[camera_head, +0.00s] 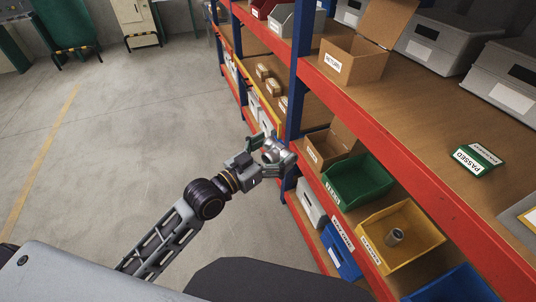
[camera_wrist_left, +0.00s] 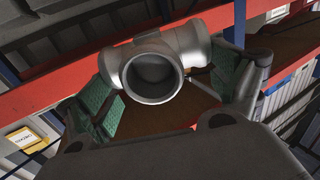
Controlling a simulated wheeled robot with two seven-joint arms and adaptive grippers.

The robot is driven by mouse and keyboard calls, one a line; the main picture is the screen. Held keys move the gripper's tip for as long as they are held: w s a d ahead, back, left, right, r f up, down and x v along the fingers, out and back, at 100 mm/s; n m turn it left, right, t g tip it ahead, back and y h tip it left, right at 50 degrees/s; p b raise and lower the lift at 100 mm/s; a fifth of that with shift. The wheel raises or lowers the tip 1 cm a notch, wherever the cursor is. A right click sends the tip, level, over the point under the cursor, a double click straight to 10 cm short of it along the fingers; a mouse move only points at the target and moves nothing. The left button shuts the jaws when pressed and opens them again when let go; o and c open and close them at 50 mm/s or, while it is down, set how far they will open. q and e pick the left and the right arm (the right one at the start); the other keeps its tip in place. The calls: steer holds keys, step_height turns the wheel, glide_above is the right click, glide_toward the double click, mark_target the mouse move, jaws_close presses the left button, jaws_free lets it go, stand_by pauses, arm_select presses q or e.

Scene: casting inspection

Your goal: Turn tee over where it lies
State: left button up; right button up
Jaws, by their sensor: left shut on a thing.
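The tee is a grey metal pipe fitting (camera_wrist_left: 190,45) between the green-padded fingers of my left gripper (camera_wrist_left: 170,85) in the left wrist view. One round opening faces the camera, and the run of the pipe lies across the picture. In the head view the tee (camera_head: 272,151) shows small in the left gripper (camera_head: 272,150), in front of the shelf's blue upright. The gripper is shut on it. Whether the tee touches a surface cannot be told. My right gripper is not in view.
A cardboard box (camera_head: 329,148), a green bin (camera_head: 358,180) and a yellow bin (camera_head: 414,249) holding a grey cylindrical part (camera_head: 395,236) stand along the shelf. A blue upright (camera_head: 296,85) is close to the left gripper. The floor at left is clear.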

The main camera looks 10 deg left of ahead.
mark_target(282, 152)
arm_select(q)
steer(key=shift+m+g+h, duration=0.6)
steer(key=shift+h, duration=0.2)
steer(key=shift+s+d+r, duration=0.1)
steer(key=shift+d+r, duration=0.45)
steer(key=shift+r, duration=0.35)
steer(key=shift+d+r, duration=0.55)
steer(key=shift+r, duration=0.3)
